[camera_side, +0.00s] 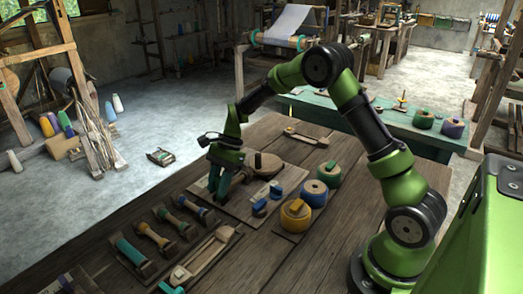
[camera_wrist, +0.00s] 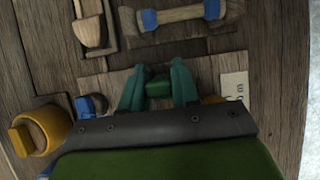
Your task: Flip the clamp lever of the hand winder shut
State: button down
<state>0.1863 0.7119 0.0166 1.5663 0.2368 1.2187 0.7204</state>
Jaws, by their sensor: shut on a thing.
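My gripper (camera_side: 217,188) reaches down over the wooden board (camera_side: 240,207) of the hand winder, on the bench. In the wrist view its two teal fingers (camera_wrist: 158,84) stand on either side of a small green block (camera_wrist: 158,91) and are shut on it. The block looks like the grip of the clamp lever; the rest of the lever is hidden, so its angle cannot be told. A round wooden disc (camera_side: 263,164) stands on the board just right of my gripper in the side view.
Blue blocks (camera_side: 260,208) sit on the board's right part. Yellow (camera_side: 295,217), blue (camera_side: 314,193) and green (camera_side: 329,174) spools stand right of it. Several wound bobbins (camera_side: 150,235) and a wooden tray (camera_side: 207,257) lie in front. A pale label (camera_wrist: 234,87) lies beside the fingers.

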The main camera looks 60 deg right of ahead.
jog(key=c, duration=0.9)
grip_release()
jog(key=shift+r, duration=0.1)
jog(key=v, duration=1.7)
